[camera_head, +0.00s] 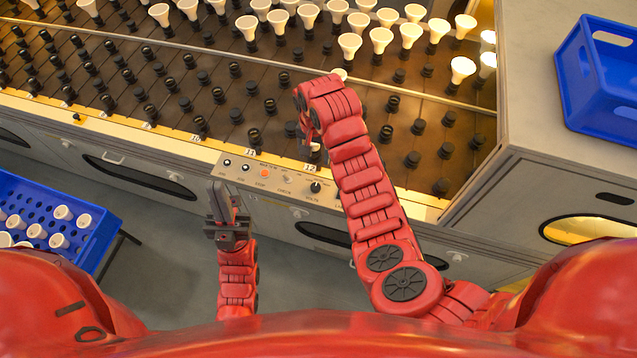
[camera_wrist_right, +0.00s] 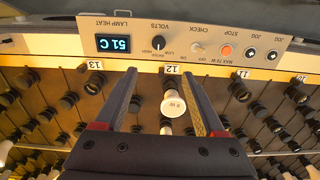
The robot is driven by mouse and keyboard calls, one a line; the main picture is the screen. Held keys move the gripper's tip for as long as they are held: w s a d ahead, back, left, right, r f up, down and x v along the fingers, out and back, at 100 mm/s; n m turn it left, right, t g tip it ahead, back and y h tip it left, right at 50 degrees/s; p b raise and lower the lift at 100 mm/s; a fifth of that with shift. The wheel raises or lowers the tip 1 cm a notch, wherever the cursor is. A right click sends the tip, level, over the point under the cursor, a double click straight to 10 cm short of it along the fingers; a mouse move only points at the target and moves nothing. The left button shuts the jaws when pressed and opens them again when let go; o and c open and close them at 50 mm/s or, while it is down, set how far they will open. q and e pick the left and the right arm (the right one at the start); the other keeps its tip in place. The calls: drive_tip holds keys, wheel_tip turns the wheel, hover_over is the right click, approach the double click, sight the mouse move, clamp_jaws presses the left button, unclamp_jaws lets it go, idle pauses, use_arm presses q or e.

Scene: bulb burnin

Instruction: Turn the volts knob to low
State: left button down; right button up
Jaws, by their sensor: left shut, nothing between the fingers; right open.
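The volts knob (camera_head: 315,187) is a small black dial on the grey control panel (camera_head: 256,179) at the bench's front edge. In the right wrist view the panel is upside down, and the knob (camera_wrist_right: 158,43) sits by the words LOW and HIGH; its exact setting is too small to read surely. My right gripper (camera_head: 312,150) hangs over the bench edge by the panel. In the wrist view its open fingers (camera_wrist_right: 163,85) frame a white bulb (camera_wrist_right: 173,105) near label 12, not visibly gripped.
The panel also has an orange stop button (camera_head: 264,173), a check switch (camera_head: 286,179) and a lamp heat display (camera_wrist_right: 116,44) reading 51 C. Sockets and white bulbs fill the bench behind. Blue crates stand at left (camera_head: 100,232) and right (camera_head: 590,75).

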drive_tip(key=b, duration=0.4)
hover_over(315, 187)
wheel_tip(315, 187, down, 7)
wheel_tip(315, 187, down, 8)
drive_tip(key=p, duration=0.3)
drive_tip(key=shift+s+r, duration=0.1)
drive_tip(key=shift+s, duration=0.05)
drive_tip(key=shift+f+b, duration=0.4)
drive_tip(key=shift+f, duration=0.8)
clamp_jaws()
